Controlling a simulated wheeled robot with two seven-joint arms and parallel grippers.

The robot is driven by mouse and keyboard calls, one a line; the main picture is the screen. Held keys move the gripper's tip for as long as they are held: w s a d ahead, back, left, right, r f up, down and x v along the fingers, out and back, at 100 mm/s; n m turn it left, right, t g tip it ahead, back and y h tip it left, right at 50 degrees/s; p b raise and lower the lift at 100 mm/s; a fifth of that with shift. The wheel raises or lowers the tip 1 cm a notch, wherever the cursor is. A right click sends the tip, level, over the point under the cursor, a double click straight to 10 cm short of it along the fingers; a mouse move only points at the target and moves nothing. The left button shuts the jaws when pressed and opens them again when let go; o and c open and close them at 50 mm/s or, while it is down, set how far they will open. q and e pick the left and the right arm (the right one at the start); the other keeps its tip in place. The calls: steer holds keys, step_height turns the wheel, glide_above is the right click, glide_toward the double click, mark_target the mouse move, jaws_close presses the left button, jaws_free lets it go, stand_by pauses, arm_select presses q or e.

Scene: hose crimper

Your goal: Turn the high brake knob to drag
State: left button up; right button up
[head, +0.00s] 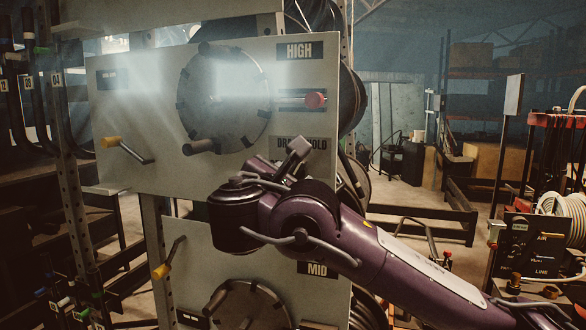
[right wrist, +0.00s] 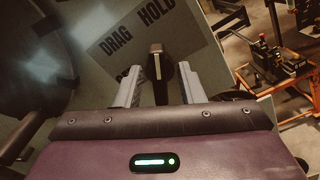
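The HIGH panel (head: 130,85) stands upright, with a "DRAG HOLD" label (head: 300,143) at its lower right. The same label (right wrist: 130,35) shows tilted in the right wrist view. My right gripper (right wrist: 160,85) is open, with one grey finger on each side of the knob and visible gaps. In the head view my right gripper (head: 292,155) is in front of the panel's lower right, and it hides the knob. My left gripper is out of view.
The panel carries a round drum (head: 225,95), a red knob (head: 316,99) in a slot and a yellow-handled lever (head: 125,147). A hose rack (head: 560,150) stands at right; the floor between has some free room.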

steer(key=c, duration=0.6)
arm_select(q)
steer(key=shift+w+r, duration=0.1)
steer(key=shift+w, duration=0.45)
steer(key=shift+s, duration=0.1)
arm_select(e)
steer(key=shift+n, duration=0.3)
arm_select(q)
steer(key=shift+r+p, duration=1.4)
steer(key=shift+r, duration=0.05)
arm_select(e)
steer(key=shift+a+r+n, duration=0.1)
steer(key=shift+n, duration=5.4)
